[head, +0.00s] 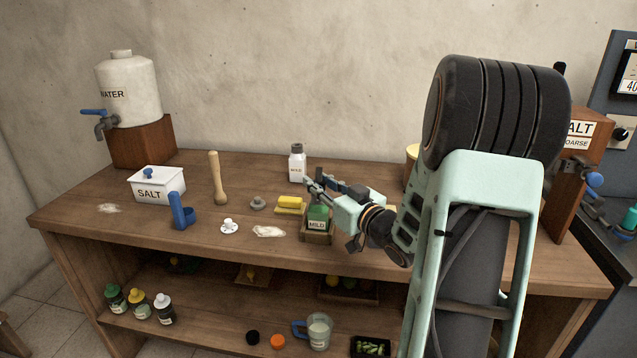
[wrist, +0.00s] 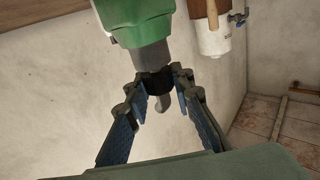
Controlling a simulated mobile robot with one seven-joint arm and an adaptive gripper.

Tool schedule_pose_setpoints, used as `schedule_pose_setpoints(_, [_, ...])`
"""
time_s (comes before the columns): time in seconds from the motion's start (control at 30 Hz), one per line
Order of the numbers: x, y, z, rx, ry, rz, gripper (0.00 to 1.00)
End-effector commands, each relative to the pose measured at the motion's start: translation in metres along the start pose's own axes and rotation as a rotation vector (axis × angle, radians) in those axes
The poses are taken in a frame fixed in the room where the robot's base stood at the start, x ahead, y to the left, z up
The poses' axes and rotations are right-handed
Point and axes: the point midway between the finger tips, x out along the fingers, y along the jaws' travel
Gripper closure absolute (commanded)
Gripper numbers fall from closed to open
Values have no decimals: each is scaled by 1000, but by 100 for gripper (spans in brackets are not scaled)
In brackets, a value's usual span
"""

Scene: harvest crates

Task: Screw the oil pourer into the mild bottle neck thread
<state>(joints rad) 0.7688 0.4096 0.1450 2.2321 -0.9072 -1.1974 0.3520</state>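The green bottle labelled MILD (head: 318,219) stands upright in a small wooden holder (head: 317,238) near the table's front edge. In the wrist view the green bottle (wrist: 135,18) appears upside down at the top, with its grey neck (wrist: 152,56). The oil pourer (wrist: 161,103), a dark collar with a grey spout, sits in line with the neck and meets it; how far it is threaded cannot be seen. My gripper (wrist: 158,85) has its fingertips on both sides of the dark collar, closed around it. In the head view my gripper (head: 318,187) is at the bottle's top.
A white-labelled shaker bottle (head: 297,165) stands behind. Yellow sponges (head: 290,204), a grey cap-like piece (head: 258,203), a small white piece (head: 229,226), a wooden pestle (head: 217,180) and a salt box (head: 156,186) stand left. The table right of my arm is partly hidden.

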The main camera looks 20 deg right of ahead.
Motion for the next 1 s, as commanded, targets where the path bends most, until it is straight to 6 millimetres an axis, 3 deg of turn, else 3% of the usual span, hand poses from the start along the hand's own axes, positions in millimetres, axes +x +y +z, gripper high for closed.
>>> schedule_pose_setpoints(0.17, [0,0,-1,-1,1,0,59])
schedule_pose_setpoints(0.53, [-7,1,-1,-1,0,2,59])
schedule_pose_setpoints(1.0, [-97,1,-1,0,1,4,59])
